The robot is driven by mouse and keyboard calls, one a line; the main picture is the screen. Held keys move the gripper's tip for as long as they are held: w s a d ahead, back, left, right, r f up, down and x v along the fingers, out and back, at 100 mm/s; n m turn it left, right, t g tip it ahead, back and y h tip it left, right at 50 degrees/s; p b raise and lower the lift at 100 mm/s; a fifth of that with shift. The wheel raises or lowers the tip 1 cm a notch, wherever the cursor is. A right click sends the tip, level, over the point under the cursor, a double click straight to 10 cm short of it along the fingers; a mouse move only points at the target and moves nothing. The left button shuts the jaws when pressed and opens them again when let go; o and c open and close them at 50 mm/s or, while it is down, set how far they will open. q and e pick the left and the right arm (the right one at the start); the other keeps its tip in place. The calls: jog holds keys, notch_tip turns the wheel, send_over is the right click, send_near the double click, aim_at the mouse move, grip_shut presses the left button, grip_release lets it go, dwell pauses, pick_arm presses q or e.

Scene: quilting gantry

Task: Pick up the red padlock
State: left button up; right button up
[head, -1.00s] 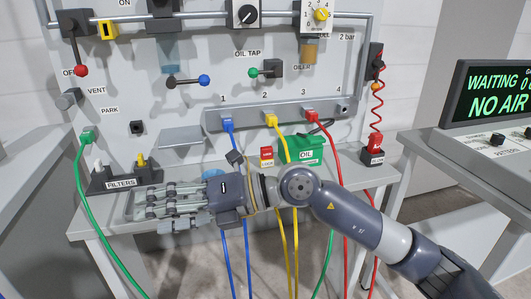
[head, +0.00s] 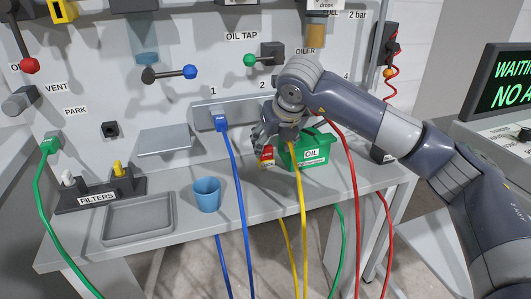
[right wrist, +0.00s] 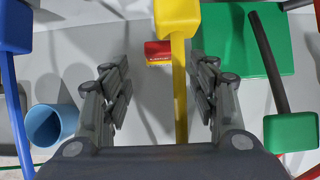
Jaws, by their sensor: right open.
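The red padlock (head: 266,154) stands on the bench just left of the green oil box, partly covered by my right gripper (head: 265,137). In the right wrist view, the padlock (right wrist: 158,50) lies beyond the fingertips, between their lines. A yellow hose covers its right side. My right gripper is open and empty, its fingers (right wrist: 161,72) spread to either side, apart from the padlock. My left gripper is in no current view.
The yellow hose (right wrist: 180,90) runs between my fingers. The green oil box (head: 310,154) stands right of the padlock. A blue cup (head: 207,194), a grey tray (head: 138,235) and a blue hose (head: 235,180) are to the left.

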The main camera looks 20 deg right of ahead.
aim_at(267, 148)
jog(key=x, duration=0.6)
jog(key=shift+w+r, duration=0.2)
jog(key=shift+w, duration=0.2)
jog(key=c, duration=1.2)
